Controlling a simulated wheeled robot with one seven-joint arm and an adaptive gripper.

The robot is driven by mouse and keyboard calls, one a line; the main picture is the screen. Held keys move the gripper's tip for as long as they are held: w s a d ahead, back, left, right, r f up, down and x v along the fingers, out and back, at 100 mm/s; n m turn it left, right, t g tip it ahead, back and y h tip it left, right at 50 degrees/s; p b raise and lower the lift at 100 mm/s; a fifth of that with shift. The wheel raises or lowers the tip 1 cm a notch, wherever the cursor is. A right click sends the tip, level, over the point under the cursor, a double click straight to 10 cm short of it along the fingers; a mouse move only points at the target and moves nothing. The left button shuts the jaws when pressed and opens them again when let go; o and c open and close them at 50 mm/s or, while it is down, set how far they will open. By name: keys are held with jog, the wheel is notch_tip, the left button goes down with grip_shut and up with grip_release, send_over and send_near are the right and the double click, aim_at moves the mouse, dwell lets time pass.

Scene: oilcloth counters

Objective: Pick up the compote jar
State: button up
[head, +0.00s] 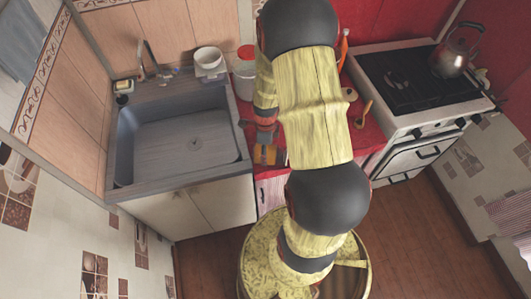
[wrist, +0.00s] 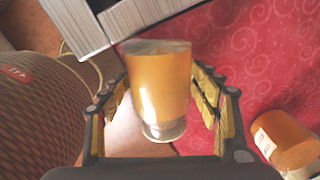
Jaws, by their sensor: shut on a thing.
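A glass jar of orange compote (wrist: 158,85) stands out in the middle of the wrist view, clear at its rounded near end. My gripper (wrist: 163,100) is shut on it, with one finger pad on each side. A second orange jar with a pale label (wrist: 287,142) lies in view at the lower right, apart from the gripper, on the red cloth. In the head view my arm covers much of the counter. Orange glass (head: 264,155) shows beside my arm near the counter's front; I cannot tell which jar it is.
The red oilcloth counter (wrist: 245,60) lies between the grey sink (head: 180,140) and the white stove (head: 420,90) with a kettle (head: 455,55). A white pot (head: 209,62) and a red-lidded container (head: 245,70) stand at the back.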

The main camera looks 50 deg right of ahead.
jog(key=shift+r, duration=0.15)
notch_tip(320, 180, up, 10)
jog(key=p, duration=0.2)
jog(key=shift+r+p, duration=0.1)
jog(key=shift+p, duration=0.25)
jog(key=shift+r+p, duration=1.7)
jog(key=shift+r, duration=0.6)
notch_tip(320, 180, up, 11)
jog(key=p, duration=0.8)
jog(key=shift+r, duration=0.1)
jog(key=shift+f, duration=0.2)
notch_tip(320, 180, down, 11)
jog(key=b, duration=0.7)
jog(key=shift+r, duration=0.1)
